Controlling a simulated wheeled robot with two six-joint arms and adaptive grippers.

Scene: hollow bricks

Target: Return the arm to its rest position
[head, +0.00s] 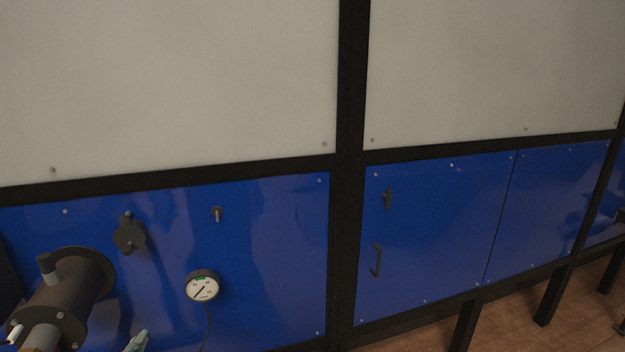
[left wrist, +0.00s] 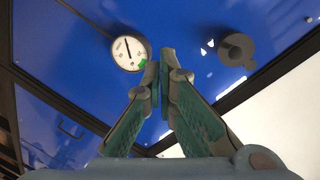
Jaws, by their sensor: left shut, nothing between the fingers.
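My left gripper (head: 137,342) shows only as a small grey-green tip at the bottom edge of the head view, left of the middle. In the left wrist view both of its fingers (left wrist: 160,82) reach up and come together at the tips, shut with nothing between them. In the head view the tip is below and left of a round white gauge (head: 202,288) on a blue panel (head: 270,255). In the left wrist view the gauge is left of the fingertips. The rest of my left arm is mostly out of the head view. My right gripper is not seen.
A dark cylinder (head: 72,290) juts from the panel at the lower left, with a dark knob (head: 129,234) and a small peg (head: 217,214) nearby. A cable hangs from the gauge. A blue door with a handle (head: 376,259) is right of the black post (head: 345,230).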

